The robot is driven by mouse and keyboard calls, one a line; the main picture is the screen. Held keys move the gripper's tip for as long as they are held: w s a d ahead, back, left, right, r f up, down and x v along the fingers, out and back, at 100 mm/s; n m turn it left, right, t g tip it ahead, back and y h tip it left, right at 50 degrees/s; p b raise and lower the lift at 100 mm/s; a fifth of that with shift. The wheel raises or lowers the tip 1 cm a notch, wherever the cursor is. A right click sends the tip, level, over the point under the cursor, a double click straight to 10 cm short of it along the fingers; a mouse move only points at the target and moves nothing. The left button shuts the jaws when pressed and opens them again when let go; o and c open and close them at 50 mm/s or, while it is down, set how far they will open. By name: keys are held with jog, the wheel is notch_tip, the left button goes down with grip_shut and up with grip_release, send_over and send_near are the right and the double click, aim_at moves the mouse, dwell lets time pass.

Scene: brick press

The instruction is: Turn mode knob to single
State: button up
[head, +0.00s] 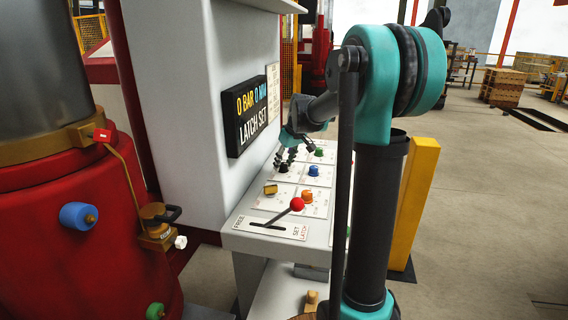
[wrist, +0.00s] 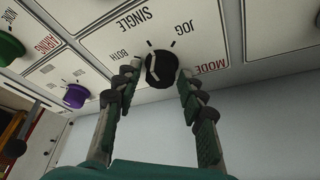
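The mode knob (wrist: 162,68) is round and black, on a white panel marked MODE. The words BOTH, SINGLE and JOG stand around it. A pale mark shows on its left side, but I cannot tell clearly which word it points at. My gripper (wrist: 159,72) is open, with one finger left and one right of the knob. Small gaps seem to show between the fingertips and the knob. In the head view my gripper (head: 287,157) is over the far left of the console, just above the black knob (head: 284,168).
A purple knob (wrist: 75,96) and a green knob (wrist: 9,48) lie to the left in the wrist view. A red-ball lever (head: 297,204), an orange knob (head: 307,196) and a blue knob (head: 314,170) stand nearer on the console. A display (head: 247,115) reads LATCH SET.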

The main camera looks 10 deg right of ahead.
jog(key=shift+o, duration=0.5)
jog(key=v, duration=1.2)
jog(key=shift+s, duration=0.1)
